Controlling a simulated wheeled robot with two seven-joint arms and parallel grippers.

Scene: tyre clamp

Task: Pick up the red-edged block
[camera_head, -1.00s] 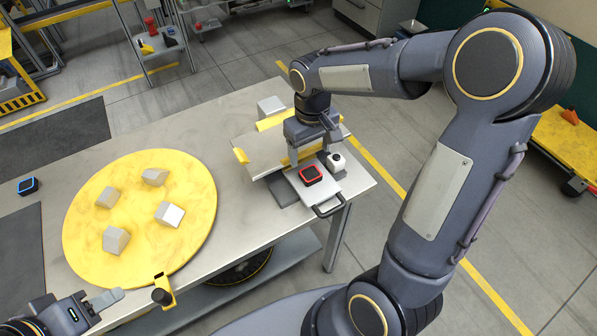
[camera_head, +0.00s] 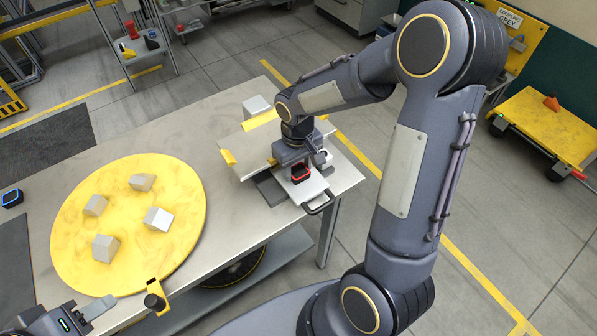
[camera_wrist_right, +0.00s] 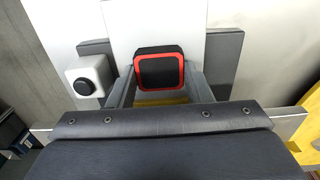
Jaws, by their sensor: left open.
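The red-edged block (camera_head: 300,174) is dark with a bright red rim and sits on the light plate at the table's right end. It also shows in the right wrist view (camera_wrist_right: 159,71), between the two fingers. My right gripper (camera_head: 295,166) is low over it, its fingers largely hidden in the head view. In the wrist view the right gripper (camera_wrist_right: 160,80) appears open, with a finger on each side of the block; contact is hard to judge. My left gripper (camera_head: 88,314) is open and empty at the bottom left, partly cut off.
A white unit with a black button (camera_wrist_right: 84,85) stands close beside the block. A handle (camera_head: 319,204) projects from the plate's front. A yellow round board (camera_head: 125,255) holds several grey blocks. A blue-edged block (camera_head: 12,198) lies at the far left. A yellow clamp (camera_head: 156,296) is at the table's front edge.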

